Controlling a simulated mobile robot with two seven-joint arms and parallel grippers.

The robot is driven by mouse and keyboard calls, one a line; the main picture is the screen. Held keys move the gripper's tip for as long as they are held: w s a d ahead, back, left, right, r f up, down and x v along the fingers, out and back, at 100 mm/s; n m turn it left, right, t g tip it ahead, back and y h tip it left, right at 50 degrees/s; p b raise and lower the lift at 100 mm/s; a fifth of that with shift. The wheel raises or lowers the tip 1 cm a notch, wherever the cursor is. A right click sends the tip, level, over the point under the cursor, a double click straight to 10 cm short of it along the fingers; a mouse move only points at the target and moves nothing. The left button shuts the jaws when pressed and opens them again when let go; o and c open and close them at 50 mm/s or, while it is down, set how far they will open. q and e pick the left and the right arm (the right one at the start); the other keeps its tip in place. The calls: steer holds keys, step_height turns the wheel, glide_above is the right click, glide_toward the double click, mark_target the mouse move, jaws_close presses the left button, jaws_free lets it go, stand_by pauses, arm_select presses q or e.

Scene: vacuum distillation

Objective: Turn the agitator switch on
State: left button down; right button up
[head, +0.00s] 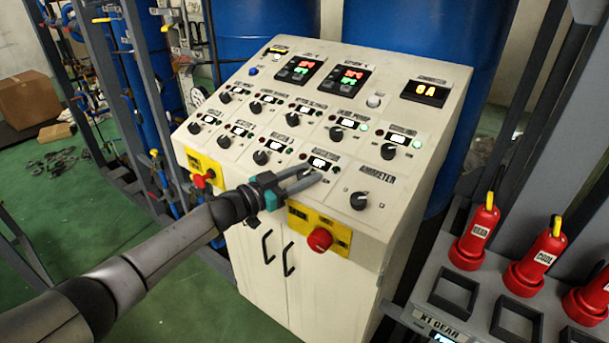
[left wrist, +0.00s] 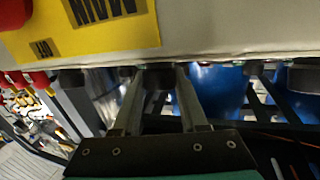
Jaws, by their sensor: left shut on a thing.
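The control panel (head: 232,165) is a cream sloped console with rows of black rotary switches, small displays and lights. My left gripper (head: 312,176) reaches over its front edge to the lower row, just left of the knob marked AMMETER (head: 360,201). Its fingers are closed around a switch there, taken as the agitator switch, under a small lit display (head: 318,162). The fingers hide the switch knob, and its label is too small to read. My right gripper is not in view.
A red button (head: 320,239) on a yellow plate sits just below the gripper. Another red button (head: 199,181) is at the panel's left. Red bottles (head: 475,235) stand in a rack at right. Blue tanks (head: 410,40) stand behind. Open green floor (head: 50,215) lies at left.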

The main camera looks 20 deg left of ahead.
arm_select(q)
steer(key=shift+w+a+f+m+g+h+b, duration=0.15)
steer(key=shift+m+g+h+b, duration=0.2)
steer(key=shift+m+g+h, duration=0.25)
steer(key=m+g+h+b, duration=0.3)
steer(key=m+g+b, duration=0.1)
steer(key=m+b, duration=0.1)
steer(key=shift+f+b, duration=0.1)
steer(key=shift+b, duration=0.45)
steer(key=shift+s+d+m+g+h+b, duration=0.1)
steer(key=shift+m+g+h+b, duration=0.05)
steer(key=shift+m+g+b, duration=0.4)
steer(key=shift+s+d+m+g+h+b, duration=0.15)
steer(key=shift+m+g+b, duration=0.2)
steer(key=shift+g+b, duration=0.35)
steer(key=shift+r, duration=0.2)
steer(key=shift+c, duration=2.2)
jaws_free()
